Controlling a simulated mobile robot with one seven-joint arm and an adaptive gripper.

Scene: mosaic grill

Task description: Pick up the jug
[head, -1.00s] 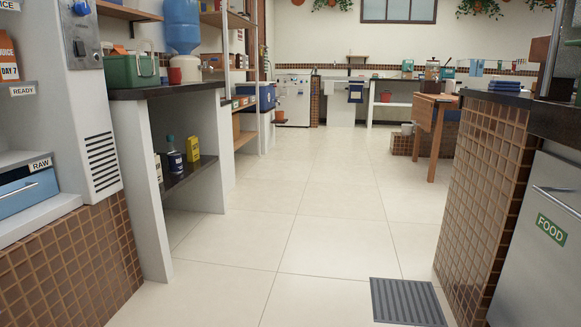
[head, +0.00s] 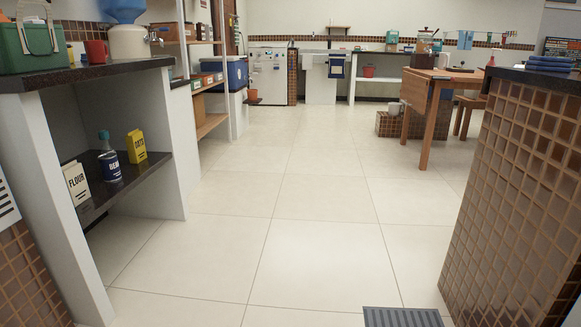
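I cannot tell for certain which vessel is the jug. A clear vessel with a brownish body and dark lid (head: 426,47) stands at the back of the wooden table (head: 440,75), at the far right. It is small and partly hidden by things around it. A large blue water bottle (head: 122,9) sits upside down on a white dispenser (head: 128,42) on the left counter, its top cut off by the frame. My gripper is not in view.
The tiled floor (head: 290,200) ahead is clear. The left counter (head: 90,75) has a shelf with a bottle (head: 109,157) and boxes. A brown-tiled counter (head: 520,190) bounds the right. A floor grate (head: 402,317) lies in front. A stool (head: 468,112) stands beside the table.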

